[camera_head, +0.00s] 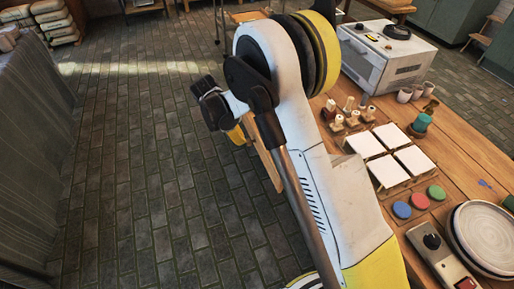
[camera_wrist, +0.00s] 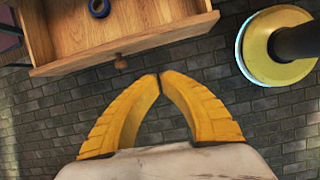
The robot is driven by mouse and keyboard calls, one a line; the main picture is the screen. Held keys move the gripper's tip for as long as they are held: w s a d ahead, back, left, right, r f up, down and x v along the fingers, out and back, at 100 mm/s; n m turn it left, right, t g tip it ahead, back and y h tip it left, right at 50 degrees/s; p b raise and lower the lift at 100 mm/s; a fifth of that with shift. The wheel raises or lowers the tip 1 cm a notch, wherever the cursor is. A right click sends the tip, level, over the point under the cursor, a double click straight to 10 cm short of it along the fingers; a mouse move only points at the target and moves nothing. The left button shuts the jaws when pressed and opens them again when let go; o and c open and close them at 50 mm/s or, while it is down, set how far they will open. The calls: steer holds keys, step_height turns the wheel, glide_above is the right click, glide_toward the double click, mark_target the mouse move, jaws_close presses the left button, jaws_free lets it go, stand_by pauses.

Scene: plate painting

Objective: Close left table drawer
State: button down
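The left table drawer (camera_wrist: 130,22) stands pulled open at the top of the wrist view, with its inside showing. Its round wooden knob (camera_wrist: 121,62) is on the front panel, close to my fingertips. My gripper (camera_wrist: 159,76) has yellow fingers with their tips together and nothing visible between them. The tips are just below and right of the knob, apart from it in the picture. In the head view, part of the wooden drawer (camera_head: 266,160) shows beside the table, mostly hidden by my arm. A yellow part of my gripper (camera_head: 237,134) shows near it.
A dark blue ring (camera_wrist: 99,8) lies in the drawer. The wooden table (camera_head: 455,150) bears white tiles (camera_head: 389,170), colored pots (camera_head: 419,201), plates (camera_head: 489,234), and a white oven-like box (camera_head: 385,58). The brick floor (camera_head: 150,180) left of my arm is clear.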

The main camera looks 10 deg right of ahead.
steer(key=w+d+f+n+b, duration=0.1)
steer(key=d+f+b, duration=0.5)
steer(key=f, duration=0.5)
steer(key=shift+d+f, duration=0.4)
steer(key=shift+d, duration=0.2)
steer(key=shift+w, duration=0.1)
